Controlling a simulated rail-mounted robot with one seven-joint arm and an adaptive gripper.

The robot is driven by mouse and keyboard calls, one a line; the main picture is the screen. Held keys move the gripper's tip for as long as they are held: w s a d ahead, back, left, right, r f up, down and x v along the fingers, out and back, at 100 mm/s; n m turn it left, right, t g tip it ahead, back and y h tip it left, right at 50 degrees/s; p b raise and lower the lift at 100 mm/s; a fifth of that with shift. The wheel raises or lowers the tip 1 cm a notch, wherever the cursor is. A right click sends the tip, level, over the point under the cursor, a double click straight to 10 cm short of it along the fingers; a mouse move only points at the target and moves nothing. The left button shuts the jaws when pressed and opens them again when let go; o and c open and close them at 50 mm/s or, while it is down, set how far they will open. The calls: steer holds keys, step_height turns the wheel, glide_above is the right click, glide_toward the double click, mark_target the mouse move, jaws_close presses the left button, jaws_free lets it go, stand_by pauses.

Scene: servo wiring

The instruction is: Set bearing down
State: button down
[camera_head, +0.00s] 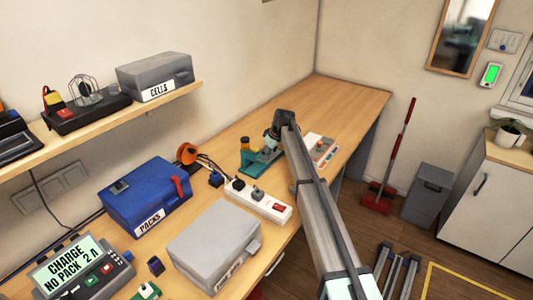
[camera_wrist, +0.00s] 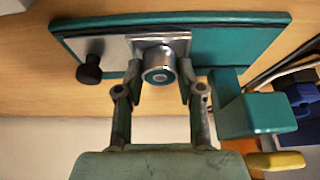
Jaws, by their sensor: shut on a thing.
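The bearing (camera_wrist: 158,67) is a silver ring with a dark centre. In the wrist view it sits between the two fingertips of my gripper (camera_wrist: 158,80), which is shut on it. It is at a bright metal plate (camera_wrist: 114,54) on a teal fixture (camera_wrist: 235,45); I cannot tell whether it rests on the plate. A black knob (camera_wrist: 90,68) stands at the plate's left. In the head view my arm reaches the teal fixture (camera_head: 262,163), and my gripper (camera_head: 272,134) is at its top. The bearing is too small to make out there.
A white power strip (camera_head: 258,202), a grey case (camera_head: 213,243) and a blue PACKS box (camera_head: 145,200) stand nearer on the bench. A small panel (camera_head: 323,150) lies right of the fixture. The bench's far end (camera_head: 345,95) is clear. A teal block (camera_wrist: 255,114) sits close right of my fingers.

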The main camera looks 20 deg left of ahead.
steer(key=shift+f, duration=0.2)
steer(key=c, duration=0.7)
jaws_free()
steer(key=shift+r, duration=0.1)
steer(key=shift+r, duration=0.2)
steer(key=b+v, duration=0.3)
steer(key=v, duration=0.9)
steer(key=shift+f, duration=0.1)
